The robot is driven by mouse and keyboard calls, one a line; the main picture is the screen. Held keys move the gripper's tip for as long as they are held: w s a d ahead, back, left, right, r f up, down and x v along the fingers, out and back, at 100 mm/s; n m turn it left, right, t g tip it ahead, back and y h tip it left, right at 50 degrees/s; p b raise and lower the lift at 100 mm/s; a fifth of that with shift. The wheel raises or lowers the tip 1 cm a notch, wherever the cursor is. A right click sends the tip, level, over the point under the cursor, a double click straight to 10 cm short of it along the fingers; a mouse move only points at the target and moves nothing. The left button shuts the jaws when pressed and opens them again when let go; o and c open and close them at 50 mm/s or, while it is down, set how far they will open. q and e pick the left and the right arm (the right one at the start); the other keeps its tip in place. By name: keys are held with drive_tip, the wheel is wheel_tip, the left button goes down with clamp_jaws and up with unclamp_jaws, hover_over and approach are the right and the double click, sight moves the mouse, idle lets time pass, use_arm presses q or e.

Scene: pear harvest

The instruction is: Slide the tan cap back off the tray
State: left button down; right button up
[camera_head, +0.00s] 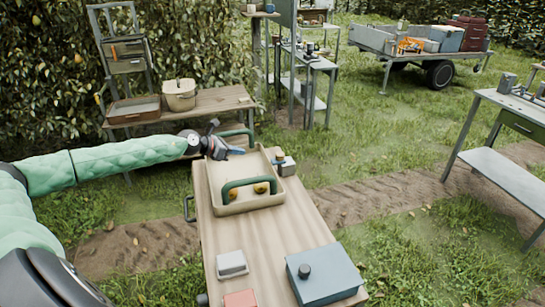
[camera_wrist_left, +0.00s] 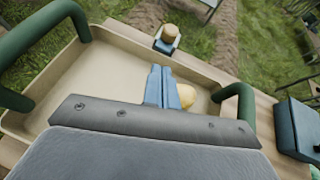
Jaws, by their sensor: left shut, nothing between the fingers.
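The tan cap (camera_head: 280,155) sits on a small grey-white block (camera_head: 287,167) at the right rim of the tray (camera_head: 218,178). In the left wrist view the cap (camera_wrist_left: 170,31) is beyond the tray's rim, ahead of my fingertips. I cannot tell whether the block touches the rim. The beige tray has green handles and holds pears (camera_head: 261,188). My left gripper (camera_head: 237,151) is over the tray's far part, its blue fingers (camera_wrist_left: 160,72) shut and empty, apart from the cap. The fingers partly hide a yellow pear (camera_wrist_left: 187,95). My right gripper is not in view.
The tray lies on a wooden table (camera_head: 235,228). A blue-grey box (camera_head: 322,277) with a dark knob, a small white box (camera_head: 232,263) and a red block (camera_head: 240,299) are nearer. A bench (camera_head: 215,99) with a bucket (camera_head: 179,95) stands behind.

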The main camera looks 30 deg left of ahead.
sight(276, 158)
use_arm(q)
drive_tip(key=shift+s+d+f+m+g, duration=0.35)
drive_tip(key=shift+f+m+g, duration=0.15)
drive_tip(key=shift+m, duration=0.2)
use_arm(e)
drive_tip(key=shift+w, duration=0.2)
use_arm(q)
drive_tip(key=shift+s, duration=0.1)
